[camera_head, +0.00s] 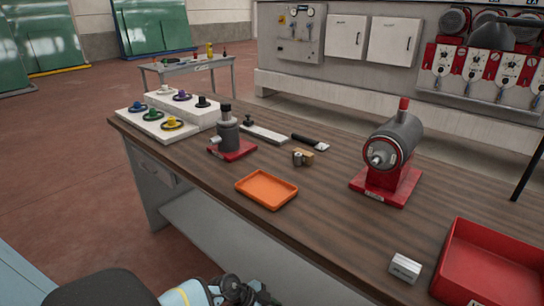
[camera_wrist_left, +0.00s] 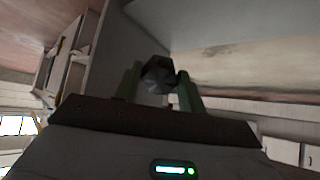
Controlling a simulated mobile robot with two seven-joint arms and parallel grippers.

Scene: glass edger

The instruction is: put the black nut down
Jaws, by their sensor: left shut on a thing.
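The black nut (camera_wrist_left: 158,76), a dark faceted piece, is held between the two greenish fingers of my left gripper (camera_wrist_left: 158,88) in the left wrist view. The gripper is shut on it. In the head view, dark parts of my arm show at the bottom edge, in front of the table and below its top. The nut cannot be made out there. My right gripper is not in view.
The wooden table (camera_head: 325,215) carries an empty orange tray (camera_head: 267,205), a dark press on a red base (camera_head: 235,151), a red-based machine (camera_head: 385,188), a red bin (camera_head: 455,285) and white blocks with coloured knobs (camera_head: 150,128). Bare wood surrounds the orange tray.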

